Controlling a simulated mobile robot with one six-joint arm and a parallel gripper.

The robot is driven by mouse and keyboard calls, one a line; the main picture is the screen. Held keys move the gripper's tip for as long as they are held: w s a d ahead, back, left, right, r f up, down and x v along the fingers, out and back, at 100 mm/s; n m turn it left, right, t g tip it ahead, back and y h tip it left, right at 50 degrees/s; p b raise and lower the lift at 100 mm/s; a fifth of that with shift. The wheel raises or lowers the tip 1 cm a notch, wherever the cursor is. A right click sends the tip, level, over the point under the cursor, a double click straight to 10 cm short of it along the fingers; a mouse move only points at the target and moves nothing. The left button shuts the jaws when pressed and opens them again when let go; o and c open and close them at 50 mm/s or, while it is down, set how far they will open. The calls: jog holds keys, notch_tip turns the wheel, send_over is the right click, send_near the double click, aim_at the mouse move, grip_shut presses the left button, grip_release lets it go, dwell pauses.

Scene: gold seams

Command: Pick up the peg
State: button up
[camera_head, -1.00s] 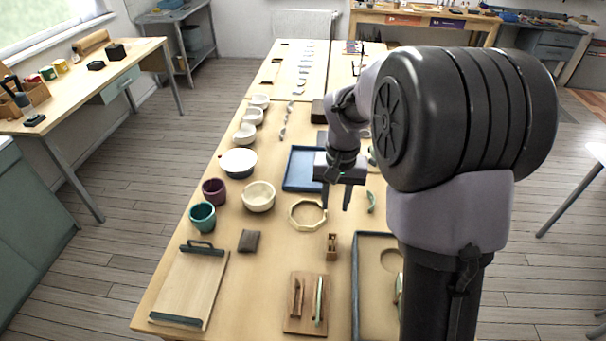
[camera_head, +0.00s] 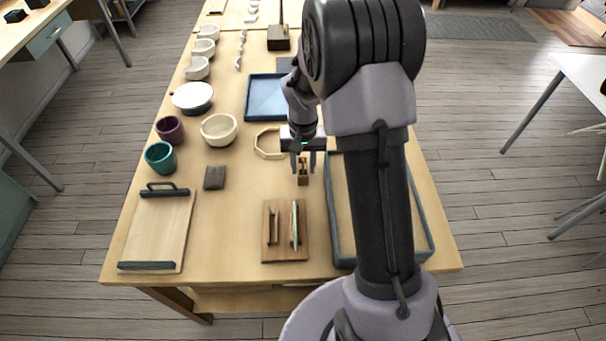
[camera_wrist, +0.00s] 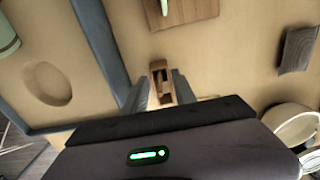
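A small wooden block (camera_head: 303,178) with a recess stands on the table, left of the blue-grey tray. I take it for the peg or its holder; which part is the peg I cannot tell. My gripper (camera_head: 305,161) is over the block, pointing down. In the wrist view the block (camera_wrist: 159,72) shows between and just beyond the two fingertips of my gripper (camera_wrist: 160,92). The fingers are apart with nothing visibly clamped between them. I cannot tell whether they touch the block.
The blue-grey tray (camera_head: 424,218) is close right of the block. A wooden board with two upright pieces (camera_head: 270,254) lies in front. An octagonal ring (camera_head: 262,153) and cream bowl (camera_head: 219,130) are behind left. A dark pad (camera_head: 214,178) lies left, with bare tabletop between.

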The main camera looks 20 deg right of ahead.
jog(key=shift+r, duration=0.15)
jog(key=shift+c, duration=0.4)
grip_shut()
